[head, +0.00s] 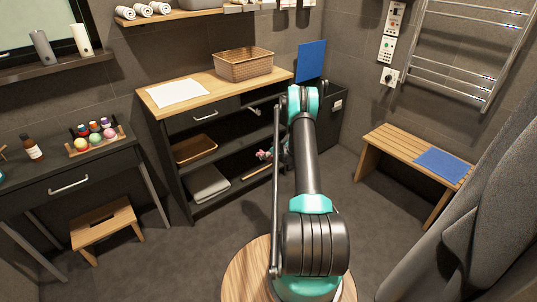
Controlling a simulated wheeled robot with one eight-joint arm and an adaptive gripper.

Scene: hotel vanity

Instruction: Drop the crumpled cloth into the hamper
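A dark box (328,122) with a small white label stands at the right end of the vanity, partly behind my arm; it looks like the hamper. A blue panel (311,60) stands upright above it, perhaps its raised lid. I cannot see inside the box. A small pinkish crumpled thing (263,154) shows by the vanity's open shelf, left of my arm; I cannot tell whether it is the cloth. My arm reaches forward to the vanity's right end. My gripper is hidden beyond the arm, so its state and anything it holds cannot be seen.
A woven basket (243,66) and a flat white sheet (178,93) lie on the vanity top (208,87). A wooden bench (393,147) with a blue mat (439,164) stands right. A wooden stool (103,221) stands left. A grey curtain (475,235) hangs at the right edge.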

